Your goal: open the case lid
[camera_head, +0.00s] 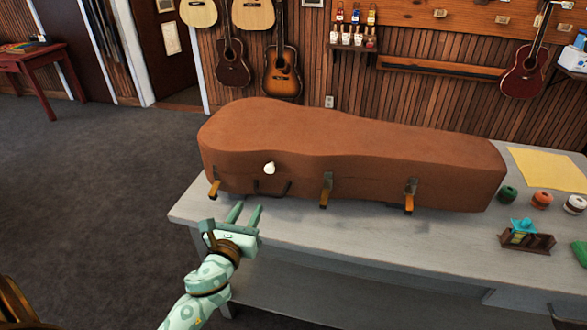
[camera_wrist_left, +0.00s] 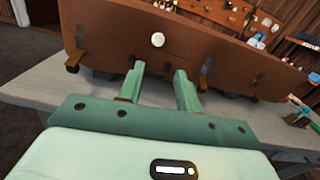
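A brown guitar case (camera_head: 350,150) lies shut on the grey table, its front side facing me; it also shows in the left wrist view (camera_wrist_left: 215,55). A pale round knob (camera_head: 269,168) sits on the case front and shows in the wrist view (camera_wrist_left: 158,40). Several latches with orange tabs hang down along the front, including one at the left (camera_head: 214,189), one in the middle (camera_head: 325,190) and one at the right (camera_head: 410,196). A dark handle (camera_head: 272,188) is below the knob. My left gripper (camera_head: 244,214) is open and empty, in front of the case and below the knob, fingers pointing toward it.
The grey table (camera_head: 290,228) has a clear strip in front of the case. To the right are a yellow sheet (camera_head: 548,168), several small spools (camera_head: 541,201) and a dark wooden holder (camera_head: 541,243). Guitars hang on the wall behind.

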